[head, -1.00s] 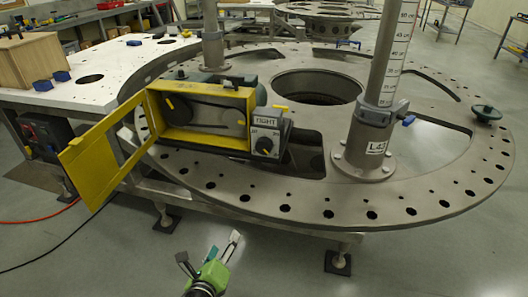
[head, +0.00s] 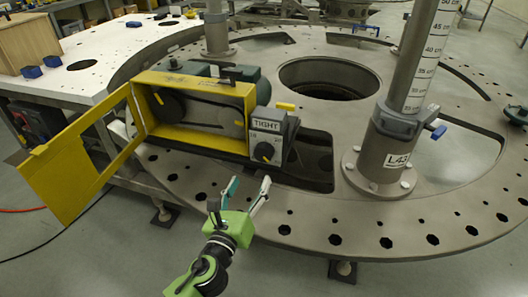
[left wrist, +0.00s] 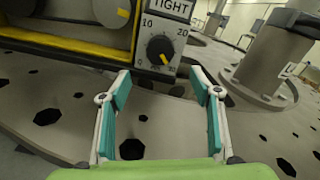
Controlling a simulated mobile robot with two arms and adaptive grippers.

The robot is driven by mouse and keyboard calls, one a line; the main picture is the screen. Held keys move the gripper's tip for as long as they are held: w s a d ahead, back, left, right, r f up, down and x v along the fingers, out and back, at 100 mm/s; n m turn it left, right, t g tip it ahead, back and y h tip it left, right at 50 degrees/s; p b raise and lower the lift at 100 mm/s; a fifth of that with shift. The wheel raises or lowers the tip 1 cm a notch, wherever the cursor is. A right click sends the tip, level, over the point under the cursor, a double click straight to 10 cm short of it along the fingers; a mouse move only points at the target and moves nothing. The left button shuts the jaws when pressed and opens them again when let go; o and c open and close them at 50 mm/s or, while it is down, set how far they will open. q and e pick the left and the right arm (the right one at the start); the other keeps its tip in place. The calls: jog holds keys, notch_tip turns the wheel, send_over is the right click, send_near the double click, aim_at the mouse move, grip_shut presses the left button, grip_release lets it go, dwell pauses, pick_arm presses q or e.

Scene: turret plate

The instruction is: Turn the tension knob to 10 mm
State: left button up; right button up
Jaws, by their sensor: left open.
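The tension knob (head: 264,152) is a dark round knob on a grey block marked "TIGHT", at the right end of the yellow box. In the left wrist view the knob (left wrist: 160,48) sits on a white dial, with 10 at upper left and 20 at upper right. Its yellow pointer is directed down and slightly right. My left gripper (head: 249,184) is open and empty, below and in front of the knob, not touching it. In the left wrist view its fingertips (left wrist: 161,82) are spread below the dial. My right gripper is out of view.
The yellow box (head: 200,100) has its door (head: 75,165) swung open to the left. It stands on the big round turret plate (head: 330,215), which has holes and cut-outs. A thick post (head: 395,135) rises to the right of the knob.

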pick_arm(q)
send_near(262, 155)
jog(key=x, duration=0.2)
jog(key=shift+w+d+r, duration=0.1)
jog(key=shift+w+d, duration=0.05)
jog(key=shift+w, duration=0.2)
jog(key=x, duration=0.5)
jog(key=shift+w+d, duration=0.1)
jog(key=shift+w, duration=0.25)
jog(key=shift+w+d, duration=0.2)
jog(key=shift+w, duration=0.35)
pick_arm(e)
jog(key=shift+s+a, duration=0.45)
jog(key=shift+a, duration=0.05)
pick_arm(q)
jog(key=shift+c, duration=0.9)
jog(key=c, duration=1)
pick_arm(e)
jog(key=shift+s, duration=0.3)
